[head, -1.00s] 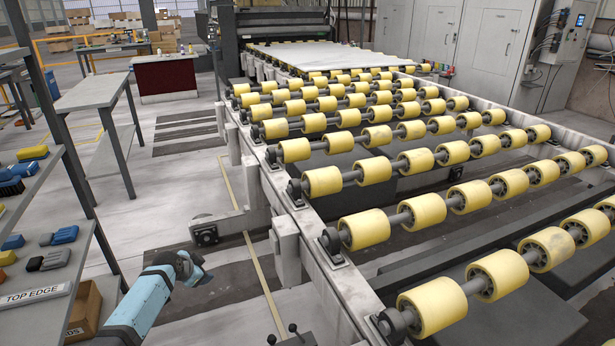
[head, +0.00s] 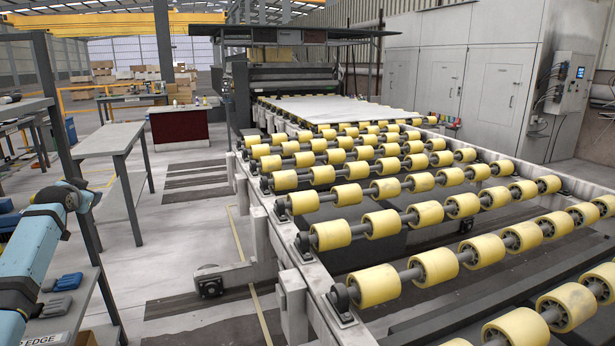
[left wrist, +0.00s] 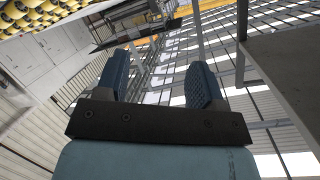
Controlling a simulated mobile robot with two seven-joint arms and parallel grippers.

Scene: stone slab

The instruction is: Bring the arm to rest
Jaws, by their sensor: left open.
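My left arm comes in at the left edge of the head view, in front of the grey shelf rack (head: 70,310). My left gripper (head: 88,196) is at its upper end, small and partly hidden by the wrist. In the left wrist view my left gripper (left wrist: 160,78) has its two dark blue fingers wide apart, with nothing between them. That view looks up toward the roof and walls. My right gripper is in neither view.
A conveyor with yellow rollers (head: 375,285) fills the right side, with a pale slab (head: 330,108) at its far end. Blue gloves (head: 63,282) lie on the shelf. A grey table (head: 110,140) and a dark red counter (head: 178,127) stand beyond, with clear floor (head: 170,235) between.

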